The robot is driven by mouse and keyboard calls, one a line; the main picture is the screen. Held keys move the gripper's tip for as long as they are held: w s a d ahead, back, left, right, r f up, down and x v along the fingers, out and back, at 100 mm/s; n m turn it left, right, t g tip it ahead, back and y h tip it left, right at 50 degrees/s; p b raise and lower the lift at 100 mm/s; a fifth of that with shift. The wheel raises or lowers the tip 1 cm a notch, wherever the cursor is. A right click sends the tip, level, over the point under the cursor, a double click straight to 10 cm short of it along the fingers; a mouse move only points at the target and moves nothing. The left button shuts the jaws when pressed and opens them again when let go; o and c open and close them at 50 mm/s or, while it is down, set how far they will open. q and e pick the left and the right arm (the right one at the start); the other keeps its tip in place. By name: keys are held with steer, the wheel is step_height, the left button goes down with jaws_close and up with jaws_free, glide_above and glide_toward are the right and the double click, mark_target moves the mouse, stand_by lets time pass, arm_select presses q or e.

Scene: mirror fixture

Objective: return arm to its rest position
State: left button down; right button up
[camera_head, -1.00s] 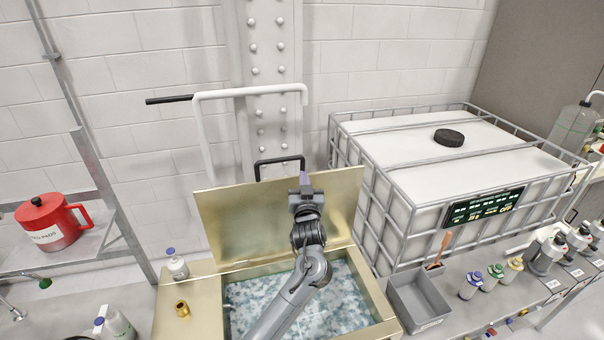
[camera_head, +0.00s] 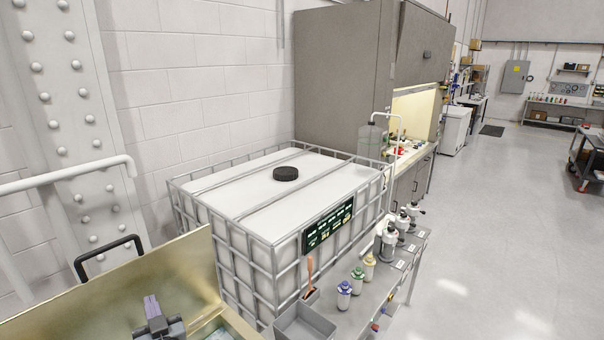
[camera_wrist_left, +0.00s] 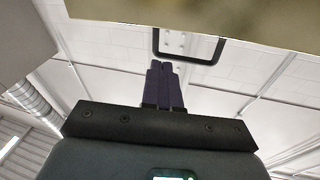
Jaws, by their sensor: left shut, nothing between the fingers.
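My left gripper (camera_head: 152,305) shows at the bottom left of the head view, in front of the open brass-coloured lid (camera_head: 170,272) of a tank. Its purple fingers are together with nothing between them. In the left wrist view the shut fingers (camera_wrist_left: 165,82) point up, with the lid's black handle (camera_wrist_left: 188,45) beyond them. The handle also shows in the head view (camera_head: 108,252). I cannot tell the exact gap between the fingers and the lid; the gripper holds neither lid nor handle. My right gripper is in no view.
A caged white tank (camera_head: 270,205) with a black cap stands right of the lid. A grey bin (camera_head: 304,322) and several small bottles (camera_head: 357,280) stand on the bench before it. A white bent pipe (camera_head: 70,176) is at the left. Open floor (camera_head: 490,220) lies to the right.

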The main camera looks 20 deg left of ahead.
arm_select(q)
steer(key=s+d+f+m+t+h+p, duration=0.1)
steer(key=s+d+f+m+h+p, duration=0.2)
steer(key=d+f+m+h, duration=0.4)
steer(key=s+d+f+m+t+h+p, duration=0.15)
steer(key=s+d+f+m+h, duration=0.3)
steer(key=d, duration=0.55)
steer(key=s+d+f+g+h, duration=0.5)
steer(key=s+d+g, duration=0.4)
steer(key=s+d, duration=0.2)
steer(key=shift+s+m+p, duration=0.35)
steer(key=shift+s+p, duration=0.1)
steer(key=shift+s, duration=0.35)
